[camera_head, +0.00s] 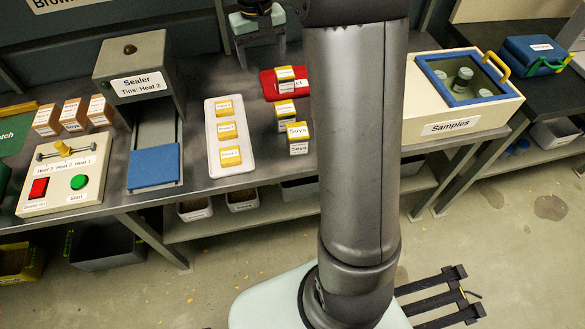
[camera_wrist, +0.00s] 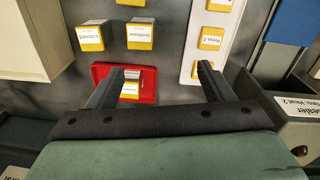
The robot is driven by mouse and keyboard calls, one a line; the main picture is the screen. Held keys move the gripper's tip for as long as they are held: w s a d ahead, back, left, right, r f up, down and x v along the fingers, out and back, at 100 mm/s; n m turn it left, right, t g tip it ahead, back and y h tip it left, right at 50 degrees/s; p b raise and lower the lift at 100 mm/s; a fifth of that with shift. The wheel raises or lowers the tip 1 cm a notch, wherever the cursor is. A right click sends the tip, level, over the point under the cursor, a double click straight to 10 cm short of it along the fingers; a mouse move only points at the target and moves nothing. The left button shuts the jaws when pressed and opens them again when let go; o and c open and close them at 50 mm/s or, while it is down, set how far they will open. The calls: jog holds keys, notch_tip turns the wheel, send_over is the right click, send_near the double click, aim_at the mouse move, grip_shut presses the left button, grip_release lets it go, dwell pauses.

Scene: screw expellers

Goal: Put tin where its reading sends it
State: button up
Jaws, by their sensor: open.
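My gripper (camera_wrist: 160,70) is open and empty in the wrist view, its fingers over the red tray (camera_wrist: 103,72) and the bare table beside it. A yellow tin with a white label (camera_wrist: 130,89) stands on the red tray, just right of the left finger. Two more yellow tins, one labelled Linseed (camera_wrist: 91,38), the other (camera_wrist: 140,36) hard to read, stand beyond the tray. In the head view my gripper (camera_head: 258,14) is at the top, partly cut off. The red tray (camera_head: 267,86) and a tin labelled Soya (camera_head: 298,132) show there. No reading is legible on a tin.
A white tray (camera_head: 214,158) holds three yellow pieces. Left are the Sealer (camera_head: 136,72), its blue plate (camera_head: 154,165) and a control box (camera_head: 62,182) with lever and buttons. A Samples box (camera_head: 455,120) with jars stands right. My arm hides the middle of the table.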

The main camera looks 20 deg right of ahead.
jog(key=s+a+f, duration=0.2)
jog(key=s, duration=0.8)
jog(key=s+a+f, duration=0.1)
jog(key=s+f, duration=0.1)
jog(key=s, duration=0.7)
jog(key=s+a+f, duration=0.2)
jog(key=s, duration=0.8)
jog(key=shift+s+a+n+y, duration=0.3)
jog(key=shift+s+a, duration=0.05)
